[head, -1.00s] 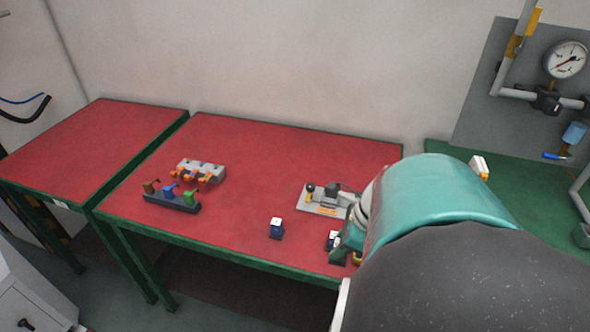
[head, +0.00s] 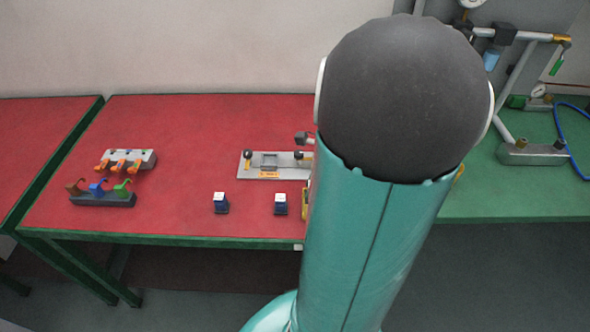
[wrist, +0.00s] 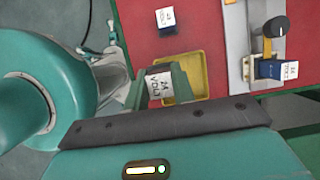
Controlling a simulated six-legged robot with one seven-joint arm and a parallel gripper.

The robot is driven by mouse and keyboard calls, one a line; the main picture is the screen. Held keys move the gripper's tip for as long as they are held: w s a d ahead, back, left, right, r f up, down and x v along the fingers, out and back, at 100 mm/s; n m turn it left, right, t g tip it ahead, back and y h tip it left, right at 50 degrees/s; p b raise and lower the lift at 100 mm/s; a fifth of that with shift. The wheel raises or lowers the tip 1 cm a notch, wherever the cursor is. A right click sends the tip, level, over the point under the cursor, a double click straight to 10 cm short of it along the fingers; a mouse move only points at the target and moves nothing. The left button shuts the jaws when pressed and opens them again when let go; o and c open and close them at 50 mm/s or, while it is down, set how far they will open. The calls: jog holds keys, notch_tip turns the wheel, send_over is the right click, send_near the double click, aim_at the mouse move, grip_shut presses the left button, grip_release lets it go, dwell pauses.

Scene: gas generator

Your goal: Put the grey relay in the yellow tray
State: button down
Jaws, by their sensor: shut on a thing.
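My gripper (wrist: 162,86) is shut on a small block with a printed white label, the grey relay (wrist: 159,82); the fingers hide much of its sides. In the wrist view it overlaps the left part of the yellow tray (wrist: 204,74), whose visible floor looks empty. I cannot tell its height above the tray. In the head view my arm hides the gripper and the held relay. Only a sliver of the yellow tray (head: 304,205) shows beside the arm there.
Two dark blue relays with white tops (head: 221,204) (head: 280,205) stand near the red table's front edge. A grey fixture plate (head: 248,170) lies behind them. A blue relay (wrist: 277,70) sits by a black-knobbed lever. Coloured hooks (head: 102,198) and a grey connector block (head: 128,160) are left.

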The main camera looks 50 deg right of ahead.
jog(key=d+f, duration=0.1)
jog(key=f, duration=0.1)
jog(key=d+f, duration=0.2)
jog(key=shift+w+d+f, duration=0.1)
jog(key=shift+d+f, duration=0.1)
jog(key=shift+d, duration=0.1)
jog(key=shift+d+f, duration=0.15)
jog(key=shift+f, duration=1.55)
jog(key=shift+f, duration=0.1)
jog(key=c, duration=1.2)
grip_release()
jog(key=shift+o, duration=0.2)
